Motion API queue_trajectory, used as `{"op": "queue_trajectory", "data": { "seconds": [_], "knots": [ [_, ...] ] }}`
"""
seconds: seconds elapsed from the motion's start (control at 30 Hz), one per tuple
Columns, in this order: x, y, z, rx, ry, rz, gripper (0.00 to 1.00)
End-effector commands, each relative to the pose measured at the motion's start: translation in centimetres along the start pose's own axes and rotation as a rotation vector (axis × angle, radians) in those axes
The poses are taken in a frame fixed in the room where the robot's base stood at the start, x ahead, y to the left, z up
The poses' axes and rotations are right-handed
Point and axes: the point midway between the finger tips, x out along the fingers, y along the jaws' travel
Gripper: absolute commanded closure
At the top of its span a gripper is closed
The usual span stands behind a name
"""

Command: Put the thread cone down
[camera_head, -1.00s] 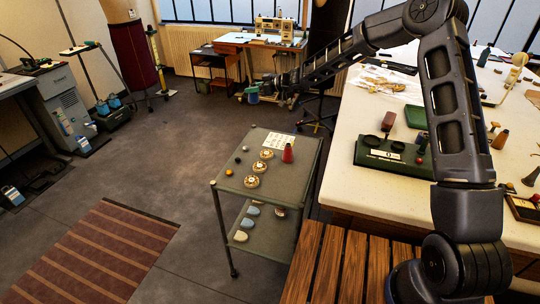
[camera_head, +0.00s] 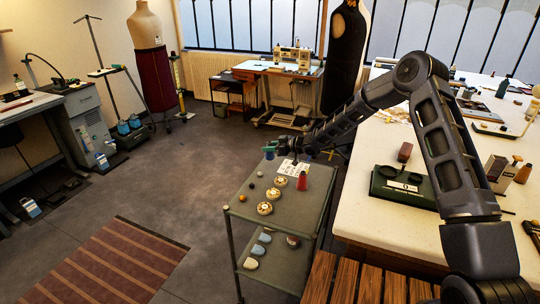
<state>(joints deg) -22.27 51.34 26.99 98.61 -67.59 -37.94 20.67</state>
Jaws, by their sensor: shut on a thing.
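A small teal-green thread cone (camera_head: 269,152) is held at the tip of my gripper (camera_head: 277,149), near the far edge of the grey trolley (camera_head: 240,211). My gripper is shut on it; its fingers are small and dark here. The cone appears above the trolley's top, but its exact height is hard to tell. A red cone (camera_head: 302,182) stands upright on the trolley top, to the right of the tins.
On the trolley top are several round patterned tins (camera_head: 273,194), a white card (camera_head: 288,165) at the back and small balls (camera_head: 243,197) at left. Rounded items (camera_head: 257,250) lie on its lower shelf. A white worktable (camera_head: 400,237) stands at right.

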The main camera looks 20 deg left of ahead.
Motion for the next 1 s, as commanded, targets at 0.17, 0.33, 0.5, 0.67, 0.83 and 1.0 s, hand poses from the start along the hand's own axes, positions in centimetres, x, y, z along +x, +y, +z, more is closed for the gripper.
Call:
{"op": "queue_trajectory", "data": {
  "seconds": [0.17,0.33,0.5,0.67,0.83,1.0],
  "knots": [
    [0.6,0.0,2.1,0.002,-0.002,-0.001,0.92],
    [1.1,0.0,3.8,0.001,-0.001,0.001,0.92],
    [1.1,0.0,3.9,0.000,0.000,0.001,0.92],
    [1.2,0.0,4.0,0.001,-0.001,0.000,0.92],
    [1.2,0.0,4.1,0.000,-0.001,0.001,0.46],
    [1.2,0.0,4.1,0.000,-0.001,0.000,0.46]
  ]
}}
